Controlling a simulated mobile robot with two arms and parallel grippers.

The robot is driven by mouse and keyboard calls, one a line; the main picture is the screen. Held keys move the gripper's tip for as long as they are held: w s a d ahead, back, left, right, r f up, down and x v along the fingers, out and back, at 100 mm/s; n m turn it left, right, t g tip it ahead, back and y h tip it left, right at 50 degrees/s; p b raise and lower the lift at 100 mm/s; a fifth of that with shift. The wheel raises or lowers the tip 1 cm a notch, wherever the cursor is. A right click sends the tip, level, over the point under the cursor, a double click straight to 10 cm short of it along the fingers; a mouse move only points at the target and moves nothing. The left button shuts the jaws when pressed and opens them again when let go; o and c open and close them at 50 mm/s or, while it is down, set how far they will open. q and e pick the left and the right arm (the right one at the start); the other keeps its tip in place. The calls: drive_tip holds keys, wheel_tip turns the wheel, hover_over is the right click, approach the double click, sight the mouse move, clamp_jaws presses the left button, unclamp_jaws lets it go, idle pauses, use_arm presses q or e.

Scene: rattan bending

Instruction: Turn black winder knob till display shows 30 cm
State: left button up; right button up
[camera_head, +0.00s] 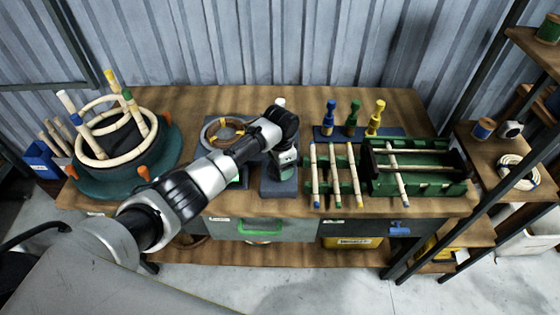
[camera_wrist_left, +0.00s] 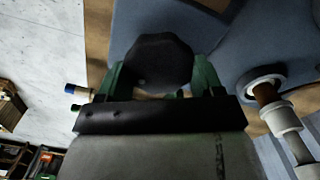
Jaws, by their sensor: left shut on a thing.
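The black winder knob (camera_wrist_left: 160,62) shows in the left wrist view as a dark many-sided disc. My left gripper (camera_wrist_left: 158,75) has its two green fingers on either side of the knob and is shut on it. In the head view my left gripper (camera_head: 285,158) points down over the grey-blue winder base (camera_head: 278,188), and the hand hides the knob there. A coil of brown rattan (camera_head: 222,132) lies on the grey board to the left of the hand. The display's reading cannot be made out; my arm covers part of that area. My right gripper is not in view.
A round green former (camera_head: 115,185) with pale rattan rings and pegs stands at the left of the wooden bench (camera_head: 270,95). Shelving rises at the far right.

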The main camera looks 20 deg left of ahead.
use_arm(q)
drive_tip(key=shift+m+p, duration=0.45)
drive_tip(key=shift+m, duration=1.75)
drive_tip(key=shift+d, duration=0.1)
drive_tip(key=o, duration=0.9)
wheel_tip(320, 180, up, 11)
drive_tip(key=shift+f+b, duration=0.1)
drive_tip(key=shift+b, duration=0.4)
